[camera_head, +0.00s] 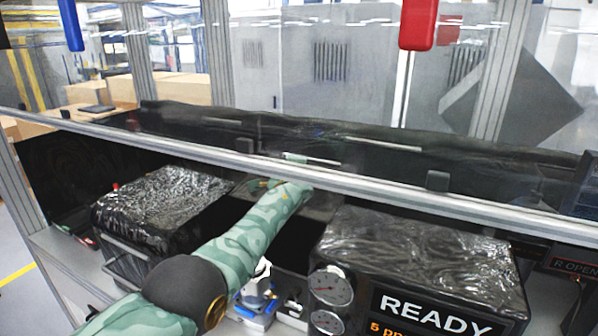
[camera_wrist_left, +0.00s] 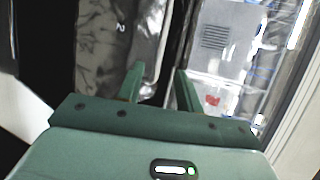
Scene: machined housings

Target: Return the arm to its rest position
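My left arm (camera_head: 245,240), in a green camouflage pattern with a dark round joint, comes in from the bottom left of the head view. It reaches up toward the middle, between two black-wrapped boxes. Its far end lies near the metal rail, and its gripper cannot be made out clearly there. In the left wrist view my left gripper (camera_wrist_left: 159,84) shows two green fingers standing apart with nothing held between them. My right arm and right gripper are in neither view.
A black-wrapped bin (camera_head: 165,205) stands left of the arm. A black-wrapped box (camera_head: 415,260) with gauges and a READY display (camera_head: 435,308) stands right. A blue-and-white device (camera_head: 258,298) sits between them below the arm. A metal rail (camera_head: 330,180) and clear panel cross behind.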

